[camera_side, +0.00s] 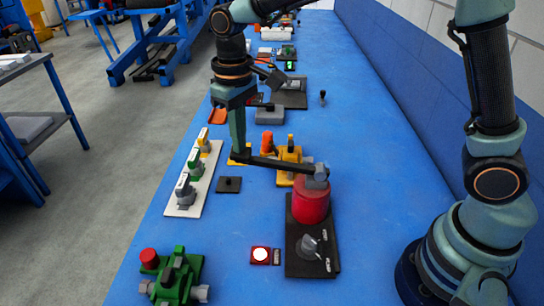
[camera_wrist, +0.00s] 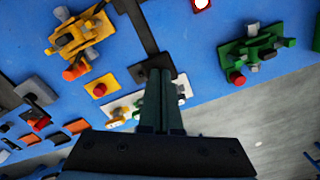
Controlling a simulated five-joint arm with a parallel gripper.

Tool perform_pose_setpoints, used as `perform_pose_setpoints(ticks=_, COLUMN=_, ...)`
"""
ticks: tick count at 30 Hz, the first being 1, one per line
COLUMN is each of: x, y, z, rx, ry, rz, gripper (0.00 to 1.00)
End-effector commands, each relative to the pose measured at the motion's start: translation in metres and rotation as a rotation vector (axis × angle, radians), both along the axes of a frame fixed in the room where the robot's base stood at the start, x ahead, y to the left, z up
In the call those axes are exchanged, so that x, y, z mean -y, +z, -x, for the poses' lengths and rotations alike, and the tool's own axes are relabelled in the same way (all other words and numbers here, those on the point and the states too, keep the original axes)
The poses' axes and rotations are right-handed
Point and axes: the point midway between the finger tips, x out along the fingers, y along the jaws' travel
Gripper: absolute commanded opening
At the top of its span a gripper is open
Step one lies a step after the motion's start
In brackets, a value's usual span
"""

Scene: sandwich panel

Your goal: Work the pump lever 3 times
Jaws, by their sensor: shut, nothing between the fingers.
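The pump is a red cylinder (camera_side: 311,202) with a grey head, on a black plate in the side view. Its long dark lever (camera_side: 275,163) runs left from the head, nearly level, with its free end slightly higher. The lever also shows in the wrist view (camera_wrist: 140,25), coming down from the top edge. My gripper (camera_side: 237,149) points down at the lever's free end, and its fingers are together. In the wrist view my gripper (camera_wrist: 160,72) overlaps the lever's end, with nothing held. I cannot tell whether the fingertips press on the lever.
A yellow valve (camera_side: 289,158) stands close behind the lever. A white plate (camera_side: 184,211) with several small valves lies left of the lever. A green valve (camera_side: 175,275) and a red-framed button (camera_side: 261,255) are nearer the camera. Blue bench is clear right of the pump.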

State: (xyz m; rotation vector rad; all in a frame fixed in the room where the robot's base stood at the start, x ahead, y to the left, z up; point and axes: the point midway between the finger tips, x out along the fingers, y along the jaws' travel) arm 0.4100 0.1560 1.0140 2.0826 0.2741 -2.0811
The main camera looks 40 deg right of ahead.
Motion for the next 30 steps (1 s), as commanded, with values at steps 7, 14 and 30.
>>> perform_pose_setpoints(ticks=7, x=0.000, y=-0.009, z=0.000, rx=-0.002, ry=0.000, rz=0.001, gripper=0.00)
perform_pose_setpoints(ticks=14, x=0.000, y=-0.016, z=0.001, rx=-0.004, ry=0.000, rz=0.001, gripper=0.00)
perform_pose_setpoints(ticks=30, x=0.000, y=-0.033, z=0.001, rx=-0.004, ry=0.000, rz=0.001, gripper=0.00)
